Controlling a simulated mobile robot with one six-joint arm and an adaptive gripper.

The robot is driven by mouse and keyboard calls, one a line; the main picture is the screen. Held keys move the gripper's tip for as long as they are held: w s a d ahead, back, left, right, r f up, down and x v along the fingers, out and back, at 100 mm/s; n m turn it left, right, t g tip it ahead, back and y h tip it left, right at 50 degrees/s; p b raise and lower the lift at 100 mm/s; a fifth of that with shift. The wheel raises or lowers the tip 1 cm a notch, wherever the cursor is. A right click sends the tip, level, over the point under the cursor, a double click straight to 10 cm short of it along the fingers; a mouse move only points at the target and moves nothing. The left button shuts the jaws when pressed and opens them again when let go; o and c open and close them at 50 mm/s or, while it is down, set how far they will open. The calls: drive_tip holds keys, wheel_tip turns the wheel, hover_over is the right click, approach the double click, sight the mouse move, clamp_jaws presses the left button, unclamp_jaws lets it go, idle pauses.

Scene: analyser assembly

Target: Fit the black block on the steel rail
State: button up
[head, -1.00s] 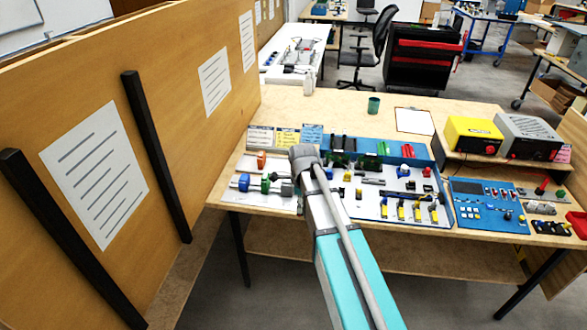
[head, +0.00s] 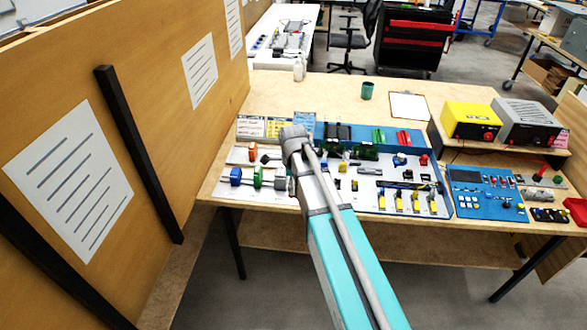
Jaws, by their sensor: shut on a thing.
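My gripper (head: 291,184) is largely hidden by my own arm over the left part of the workbench. It is shut, but what it holds is hidden. I cannot make out the black block for certain. On the pale board (head: 222,193) at the left, a grey rod carries a blue piece (head: 236,176) and a green piece (head: 257,177). A short grey metal bar (head: 369,171) lies right of my arm. I cannot tell which of these is the steel rail.
A blue-edged tray (head: 448,205) of small parts lies right of my arm, with a blue control panel (head: 485,195) beyond it. Yellow (head: 470,121) and grey (head: 526,126) boxes stand on a shelf. A wooden partition (head: 160,100) rises at the left. The back bench top is mostly clear.

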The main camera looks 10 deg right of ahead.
drive_tip(key=w+d+f+b, duration=0.1)
drive_tip(key=w+f+b, duration=0.1)
drive_tip(key=w, duration=0.2)
drive_tip(key=w+d+f+b, duration=0.1)
drive_tip(key=w+f, duration=0.1)
drive_tip(key=w, duration=0.2)
drive_tip(key=w+d+f+b, duration=0.1)
drive_tip(key=w+b, duration=0.1)
drive_tip(key=w, duration=0.2)
drive_tip(key=shift+w+d+f+b, duration=0.1)
drive_tip(key=shift+w+f+b, duration=0.25)
drive_tip(key=shift+w+f, duration=0.05)
drive_tip(key=shift+w+d+f, duration=0.1)
drive_tip(key=shift+w+d, duration=0.1)
drive_tip(key=shift+w, duration=0.35)
drive_tip(key=shift+f+b, duration=0.2)
drive_tip(key=shift+b, duration=0.15)
drive_tip(key=shift+f+b, duration=2)
drive_tip(key=shift+s+f+b, duration=0.1)
drive_tip(key=shift+f+b, duration=1)
drive_tip(key=shift+f, duration=0.05)
drive_tip(key=o, duration=0.9)
